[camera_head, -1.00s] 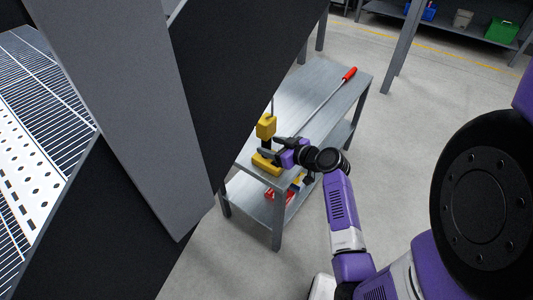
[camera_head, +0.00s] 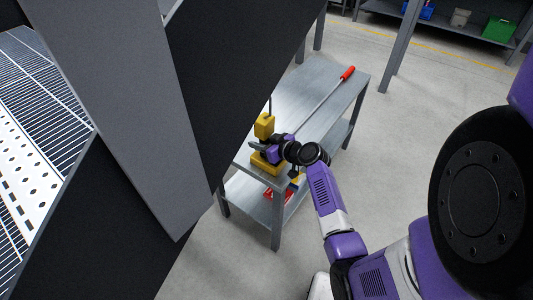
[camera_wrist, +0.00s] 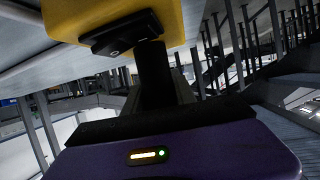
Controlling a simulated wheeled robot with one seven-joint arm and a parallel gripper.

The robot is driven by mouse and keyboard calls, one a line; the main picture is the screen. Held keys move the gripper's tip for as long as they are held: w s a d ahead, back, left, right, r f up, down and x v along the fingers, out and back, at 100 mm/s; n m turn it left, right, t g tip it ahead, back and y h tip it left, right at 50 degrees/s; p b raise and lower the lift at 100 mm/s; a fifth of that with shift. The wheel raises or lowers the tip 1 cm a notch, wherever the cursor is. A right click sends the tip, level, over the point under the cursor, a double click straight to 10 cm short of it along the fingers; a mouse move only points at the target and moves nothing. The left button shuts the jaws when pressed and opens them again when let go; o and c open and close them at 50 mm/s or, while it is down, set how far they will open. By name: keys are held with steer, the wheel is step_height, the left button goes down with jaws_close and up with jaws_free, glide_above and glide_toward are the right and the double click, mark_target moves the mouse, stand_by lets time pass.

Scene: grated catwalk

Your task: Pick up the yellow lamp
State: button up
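The yellow lamp (camera_head: 264,126) stands upright near the left end of the grey metal table. It has a yellow head, a dark neck, a thin rod on top and a yellow base. My gripper (camera_head: 260,142) is at the lamp's neck, between head and base, coming from the right. Its fingers look apart, and I see nothing held. I cannot tell whether they touch the neck. In the wrist view a yellow part of the lamp (camera_wrist: 110,18) fills the top, close to the dark gripper parts. The neck is mostly hidden in the head view.
A red-handled long tool (camera_head: 348,73) lies along the table (camera_head: 318,78). Red and yellow items lie on its lower shelf. A big dark panel (camera_head: 215,90) stands close at the left. A shelf with a green bin (camera_head: 499,29) is far back; open floor lies to the right.

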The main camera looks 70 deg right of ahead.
jaws_close()
steer(key=shift+r, duration=0.15)
step_height(320, 180, up, 20)
steer(key=p, duration=0.3)
